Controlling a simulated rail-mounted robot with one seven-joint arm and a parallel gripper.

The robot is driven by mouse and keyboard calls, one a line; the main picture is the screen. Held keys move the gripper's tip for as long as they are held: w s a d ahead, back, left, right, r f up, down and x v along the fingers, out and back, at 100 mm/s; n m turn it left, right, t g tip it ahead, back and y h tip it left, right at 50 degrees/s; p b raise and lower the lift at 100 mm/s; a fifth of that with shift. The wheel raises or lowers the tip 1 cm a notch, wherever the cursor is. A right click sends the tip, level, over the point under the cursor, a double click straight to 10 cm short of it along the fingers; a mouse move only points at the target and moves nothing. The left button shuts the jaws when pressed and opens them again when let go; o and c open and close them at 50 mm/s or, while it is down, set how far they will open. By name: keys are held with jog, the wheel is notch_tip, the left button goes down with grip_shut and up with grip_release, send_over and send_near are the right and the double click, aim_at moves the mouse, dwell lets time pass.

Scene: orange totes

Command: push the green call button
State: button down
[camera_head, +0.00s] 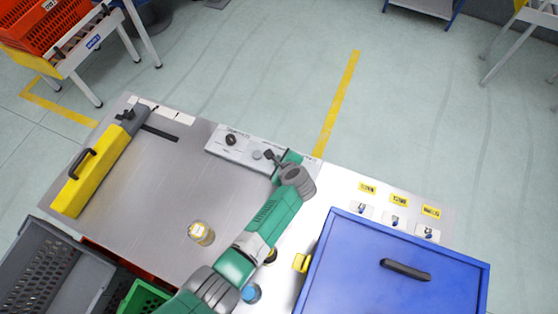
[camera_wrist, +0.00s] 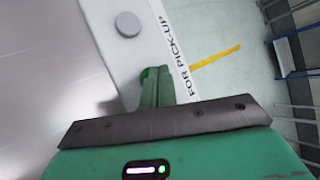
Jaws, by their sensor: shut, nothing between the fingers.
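The white control panel (camera_head: 229,151) lies along the table's far edge. It bears a dark knob (camera_head: 231,140) and a round grey button (camera_head: 257,155). In the wrist view the grey button (camera_wrist: 128,24) sits on the panel (camera_wrist: 117,55) beyond my fingertips. A rounded green edge, which looks like the green call button (camera_wrist: 147,74), shows just left of my fingertips and is mostly hidden by them. My gripper (camera_wrist: 158,72) is shut and empty, over the panel's right end. In the head view my gripper (camera_head: 284,164) covers that end; contact with the button cannot be told.
A blue box (camera_head: 400,262) with a dark handle stands right of my arm. Bare metal tabletop (camera_head: 165,195) lies left of my arm.

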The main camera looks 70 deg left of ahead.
jog(key=shift+f, duration=0.1)
dwell(0.3)
jog(key=shift+f+b, duration=0.3)
jog(key=shift+f, duration=0.1)
jog(key=shift+r+p, duration=0.45)
jog(key=shift+p, duration=0.15)
notch_tip(320, 180, up, 6)
jog(key=p, duration=0.6)
jog(key=shift+r, duration=0.15)
